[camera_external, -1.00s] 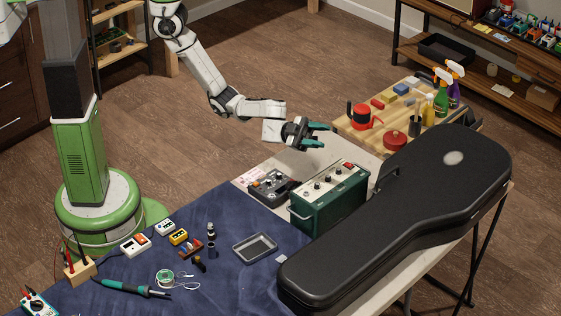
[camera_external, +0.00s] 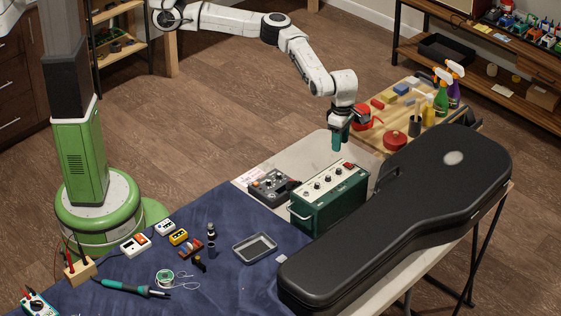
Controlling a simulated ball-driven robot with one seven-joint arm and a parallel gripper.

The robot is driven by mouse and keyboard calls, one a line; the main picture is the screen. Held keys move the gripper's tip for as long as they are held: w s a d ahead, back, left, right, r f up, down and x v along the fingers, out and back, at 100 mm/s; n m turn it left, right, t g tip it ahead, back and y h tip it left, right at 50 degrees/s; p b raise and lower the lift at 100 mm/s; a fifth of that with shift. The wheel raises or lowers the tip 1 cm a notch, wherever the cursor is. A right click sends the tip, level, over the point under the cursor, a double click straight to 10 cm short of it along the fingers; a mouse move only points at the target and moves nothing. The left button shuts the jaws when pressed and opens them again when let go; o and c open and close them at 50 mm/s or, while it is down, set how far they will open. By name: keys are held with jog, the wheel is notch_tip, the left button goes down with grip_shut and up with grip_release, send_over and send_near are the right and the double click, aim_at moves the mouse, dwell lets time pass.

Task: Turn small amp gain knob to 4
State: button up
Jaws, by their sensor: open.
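The small amp is most likely the green box (camera_external: 330,205) with a pale top panel, standing on the table left of the guitar case. Several dark knobs sit in a row on its top panel (camera_external: 329,184), with a red part (camera_external: 349,166) at the far right end. The knob labels and pointer positions are too small to read. My gripper (camera_external: 337,143) points down above the far end of the box, apart from it. Its teal fingers overlap in this view. A dark grey device with knobs (camera_external: 268,187) lies left of the green box.
A long black guitar case (camera_external: 420,195) lies right of the box, its handle close to it. A blue mat (camera_external: 215,275) holds tools and a grey tray (camera_external: 255,260).

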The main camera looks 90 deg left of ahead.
aim_at(339, 169)
notch_tip(339, 169, down, 11)
jog(key=shift+w+a+r+p, duration=0.1)
jog(key=shift+a+r+p, duration=0.05)
jog(key=shift+p, duration=0.4)
jog(key=shift+c, duration=0.2)
grip_shut()
